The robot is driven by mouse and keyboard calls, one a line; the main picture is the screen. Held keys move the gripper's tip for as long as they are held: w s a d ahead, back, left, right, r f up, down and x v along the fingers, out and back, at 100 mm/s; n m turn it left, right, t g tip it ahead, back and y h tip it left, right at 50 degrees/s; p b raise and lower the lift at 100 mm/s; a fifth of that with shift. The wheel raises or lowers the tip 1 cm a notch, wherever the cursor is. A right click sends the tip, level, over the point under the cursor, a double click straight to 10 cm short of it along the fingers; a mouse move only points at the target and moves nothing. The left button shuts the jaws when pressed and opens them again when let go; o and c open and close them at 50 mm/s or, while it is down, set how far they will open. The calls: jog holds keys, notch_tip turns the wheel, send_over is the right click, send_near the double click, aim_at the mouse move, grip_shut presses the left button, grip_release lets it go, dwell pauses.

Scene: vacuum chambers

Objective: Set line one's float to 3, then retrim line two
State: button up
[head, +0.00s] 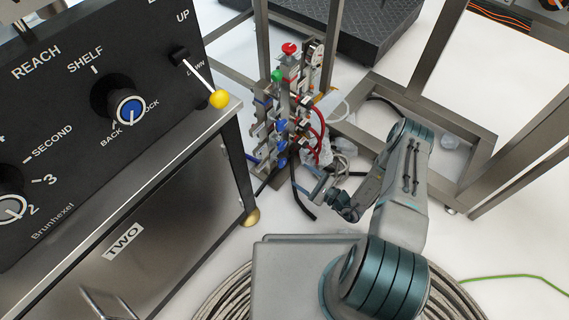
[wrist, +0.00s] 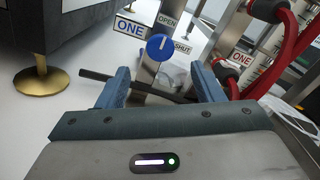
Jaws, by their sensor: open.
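In the wrist view a blue knob (wrist: 160,47) sits on a metal upright beside a ONE label (wrist: 129,27). OPEN and SHUT are marked around it, and its white mark points up toward OPEN. My gripper (wrist: 160,72) is open and empty; its two blue-grey fingers stand left and right below the knob, apart from it. In the head view my gripper (head: 320,187) is low beside the valve stand (head: 285,125), which carries red, green and blue knobs. No float or its reading can be made out. The TWO label (head: 123,241) is on the steel cabinet at left.
A black panel (head: 75,75) with SHELF and REACH markings and a yellow-tipped lever (head: 219,98) stands at left. Red hoses (wrist: 294,50) run close right of my gripper. A steel frame (head: 480,150) stands at right. Loose dark hose lies on the white floor.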

aim_at(284, 164)
jog(key=b+x, duration=0.3)
jog(key=x, duration=0.7)
jog(key=shift+a, duration=0.1)
